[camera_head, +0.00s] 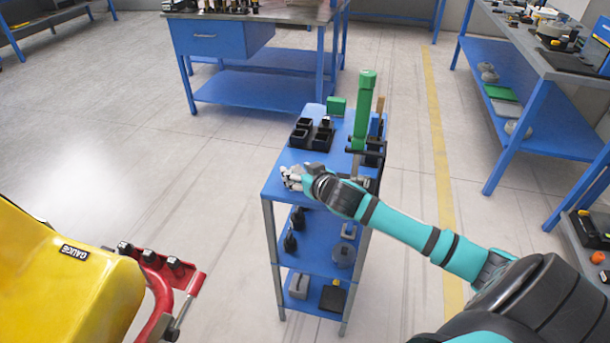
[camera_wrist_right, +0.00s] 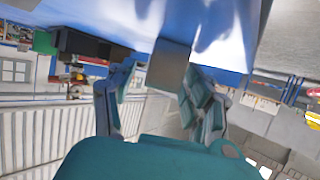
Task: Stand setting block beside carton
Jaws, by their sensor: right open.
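My right gripper (camera_head: 292,180) is at the near left edge of the blue trolley's top shelf (camera_head: 285,160). In the right wrist view the gripper (camera_wrist_right: 160,82) is open, with its two fingers apart. A plain grey block (camera_wrist_right: 168,60), likely the setting block, shows just beyond and between the fingertips; I cannot tell whether they touch it. In the head view the hand hides that block. I cannot identify a carton for certain. A small green box (camera_head: 337,105) stands at the far edge of the top shelf. My left gripper is out of view.
Black bins (camera_head: 312,134) sit on the top shelf, beside a tall green column on a stand (camera_head: 363,110). Lower shelves hold small dark and grey parts. A yellow machine (camera_head: 70,275) with a red frame is at lower left. Open floor lies left of the trolley.

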